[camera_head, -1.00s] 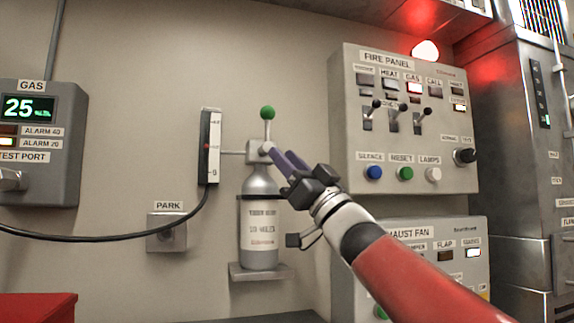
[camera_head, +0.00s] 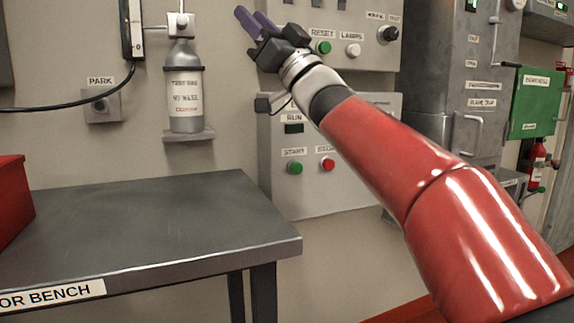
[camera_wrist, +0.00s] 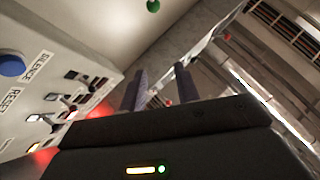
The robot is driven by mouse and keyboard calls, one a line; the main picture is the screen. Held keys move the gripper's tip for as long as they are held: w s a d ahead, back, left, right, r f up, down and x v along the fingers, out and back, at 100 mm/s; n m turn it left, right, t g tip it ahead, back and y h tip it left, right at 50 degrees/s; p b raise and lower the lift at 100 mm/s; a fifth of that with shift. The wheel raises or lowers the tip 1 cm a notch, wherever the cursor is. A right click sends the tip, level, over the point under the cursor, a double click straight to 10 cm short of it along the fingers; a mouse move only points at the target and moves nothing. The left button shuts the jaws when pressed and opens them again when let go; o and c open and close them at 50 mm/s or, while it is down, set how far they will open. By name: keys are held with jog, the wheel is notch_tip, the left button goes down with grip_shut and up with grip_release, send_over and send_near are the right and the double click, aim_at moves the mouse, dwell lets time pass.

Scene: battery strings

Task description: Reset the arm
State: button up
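My gripper (camera_head: 252,14) is at the top of the head view, to the right of the grey gas bottle (camera_head: 186,95) and in front of the fire panel (camera_head: 362,30). Its two purple fingers stand apart with nothing between them; the wrist view shows the same empty gap (camera_wrist: 161,78). My red arm reaches up to it from the lower right. In the wrist view, a green ball knob (camera_wrist: 153,5) is at the top, beyond the fingers. The fire panel (camera_wrist: 100,40) fills the left of that view, with a blue button and toggle levers.
A grey metal bench (camera_head: 150,215) stands at lower left, with a red box (camera_head: 10,200) on it. The fan panel (camera_head: 330,185) is on the wall behind my arm. A black hose (camera_head: 60,108) runs from the gauge (camera_head: 132,25). A grey cabinet (camera_head: 450,80) stands right.

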jog(key=s+d+f+m+h, duration=0.3)
jog(key=d+f+m+h, duration=0.4)
jog(key=f+h, duration=0.55)
jog(key=s+d+f+m+h, duration=0.2)
jog(key=d+f+m+h, duration=0.3)
jog(key=d+f+h, duration=0.8)
jog(key=s+f+g+y, duration=0.1)
jog(key=s+f+g, duration=0.3)
jog(key=s+f, duration=0.6)
jog(key=s+d+f+g+y, duration=0.1)
jog(key=s+f+g, duration=0.4)
jog(key=s+f, duration=0.6)
notch_tip(320, 180, down, 7)
jog(key=shift+s+y, duration=0.15)
jog(key=shift+y, duration=0.4)
